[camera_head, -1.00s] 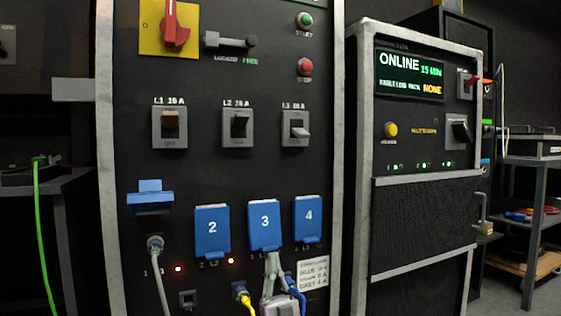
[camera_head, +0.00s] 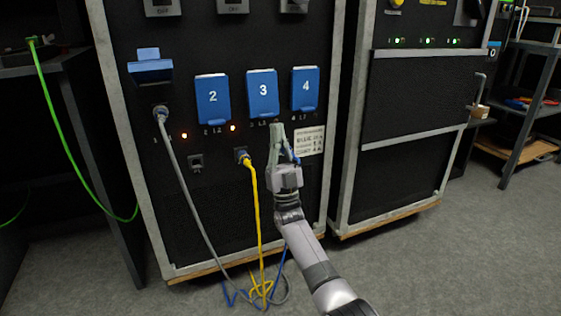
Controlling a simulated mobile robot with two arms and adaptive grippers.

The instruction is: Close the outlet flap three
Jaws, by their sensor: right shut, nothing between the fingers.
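Outlet flap three (camera_head: 262,95) is a blue cover marked 3 on the black panel. It hangs down and looks flat over its outlet, in line with flap two (camera_head: 212,99) and flap four (camera_head: 305,89). My right gripper (camera_head: 277,130) is shut and empty, with its fingertips just below the lower edge of flap three. I cannot tell whether they touch the panel. My right arm comes up from the bottom and hides part of the panel below flap three. My left gripper is not in view.
Flap one (camera_head: 150,67) is raised, above a plugged grey cable (camera_head: 184,185). A yellow cable (camera_head: 256,205) is plugged lower down, and a blue cable (camera_head: 278,270) hangs behind my gripper. A second cabinet (camera_head: 400,120) stands right. Grey floor is open in front.

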